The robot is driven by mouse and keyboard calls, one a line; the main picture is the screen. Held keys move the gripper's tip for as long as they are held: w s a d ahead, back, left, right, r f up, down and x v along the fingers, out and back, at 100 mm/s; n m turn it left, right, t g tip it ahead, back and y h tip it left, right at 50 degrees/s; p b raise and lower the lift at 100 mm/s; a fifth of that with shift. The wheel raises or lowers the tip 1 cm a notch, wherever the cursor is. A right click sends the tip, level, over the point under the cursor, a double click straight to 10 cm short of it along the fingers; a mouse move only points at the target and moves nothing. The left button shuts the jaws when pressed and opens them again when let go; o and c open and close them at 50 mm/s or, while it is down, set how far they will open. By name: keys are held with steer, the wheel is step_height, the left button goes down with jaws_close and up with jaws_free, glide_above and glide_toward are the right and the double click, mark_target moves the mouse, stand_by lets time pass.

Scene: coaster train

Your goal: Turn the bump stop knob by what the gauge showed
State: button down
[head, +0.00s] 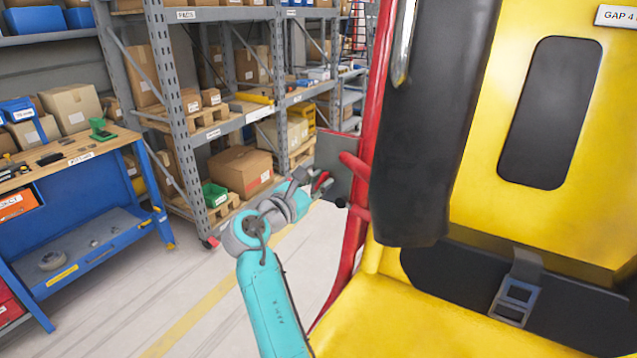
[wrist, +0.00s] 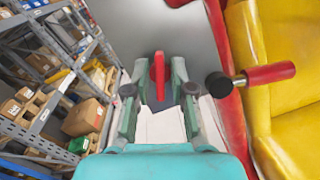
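My gripper (head: 318,184) is in front of a grey plate (head: 334,158) beside the red seat frame. In the wrist view my gripper (wrist: 157,78) is open, its fingers apart on either side of a narrow red piece (wrist: 159,72). Gaps show between the piece and the fingers; I cannot tell whether it is the bump stop knob. A round black knob (wrist: 218,85) on a red-sleeved bar (wrist: 265,75) is right of the fingers, apart from them. A black knob (head: 341,202) also shows in the head view. A label (head: 614,17) on the yellow seat back reads "GAP 4", cut off at the edge.
The yellow seat (head: 360,320), red frame (head: 352,260) and black padded restraint (head: 420,130) crowd the right. Shelving (head: 168,130) and a blue workbench (head: 150,170) stand left. Floor (head: 130,300) between them is clear.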

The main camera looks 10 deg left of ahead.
steer(key=shift+m, duration=0.4)
steer(key=m+g+h, duration=0.1)
steer(key=m, duration=0.2)
steer(key=m+g, duration=0.1)
steer(key=m, duration=0.4)
steer(key=m+g, duration=0.1)
steer(key=m, duration=0.3)
steer(key=shift+m, duration=0.4)
steer(key=shift+m+g, duration=0.6)
steer(key=shift+m, duration=1.2)
steer(key=c, duration=1.3)
jaws_free()
steer(key=shift+w+f, duration=0.1)
steer(key=shift+o, duration=0.2)
